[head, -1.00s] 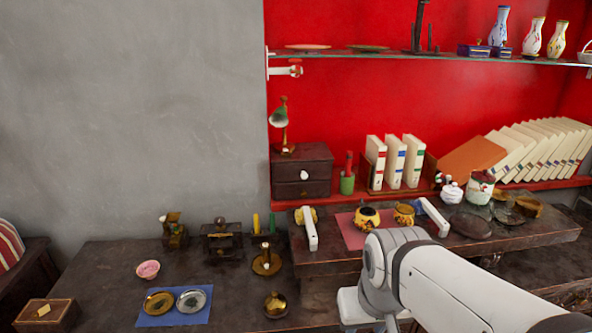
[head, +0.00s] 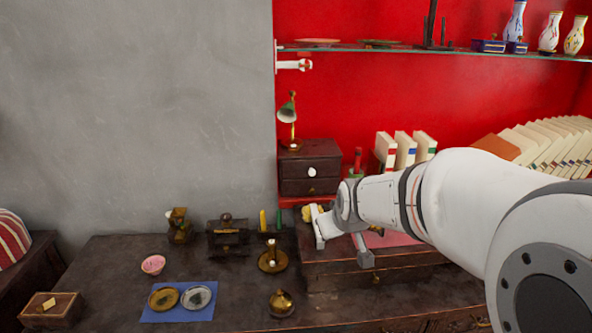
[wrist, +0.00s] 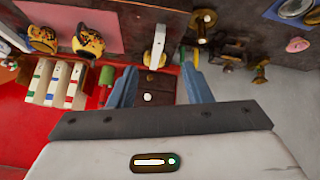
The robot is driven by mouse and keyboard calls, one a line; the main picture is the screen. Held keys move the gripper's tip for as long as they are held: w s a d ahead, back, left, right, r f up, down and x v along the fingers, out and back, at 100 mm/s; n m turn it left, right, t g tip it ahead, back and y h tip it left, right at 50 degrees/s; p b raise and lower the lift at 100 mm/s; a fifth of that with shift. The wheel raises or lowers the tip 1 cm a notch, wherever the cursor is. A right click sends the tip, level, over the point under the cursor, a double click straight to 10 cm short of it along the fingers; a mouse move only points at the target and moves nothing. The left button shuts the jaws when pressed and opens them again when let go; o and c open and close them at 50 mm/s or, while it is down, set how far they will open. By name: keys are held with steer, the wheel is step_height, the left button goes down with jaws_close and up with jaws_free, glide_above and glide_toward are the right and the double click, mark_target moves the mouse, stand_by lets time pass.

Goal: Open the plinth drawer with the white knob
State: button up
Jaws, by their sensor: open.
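A small dark wooden chest (head: 296,165) with two drawers stands on the red shelf in the head view. Its upper drawer carries a white knob (head: 311,172); the lower one has a small brass-coloured knob. Both drawers look shut. In the wrist view the scene is upside down, and the chest (wrist: 160,84) and white knob (wrist: 147,97) show between my fingers, some way beyond them. My gripper (wrist: 158,67) is open and empty, its fingers wide apart and not touching the chest. In the head view my arm partly hides the gripper.
A green cup (wrist: 106,76) and upright books (wrist: 57,84) are beside the chest. A brass lamp (head: 290,125) stands on it, below a glass shelf (head: 400,48).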

steer(key=w+f+n+t, duration=0.3)
steer(key=w+t, duration=0.2)
steer(key=w, duration=1.5)
steer(key=n+t+b, duration=0.2)
steer(key=n+t, duration=0.1)
steer(key=t, duration=0.2)
glide_toward(312, 173)
steer(key=shift+w+f, duration=0.2)
steer(key=shift+w, duration=0.25)
steer(key=shift+w+p, duration=1.1)
steer(key=shift+w, duration=2.8)
steer(key=shift+c, duration=0.4)
jaws_close()
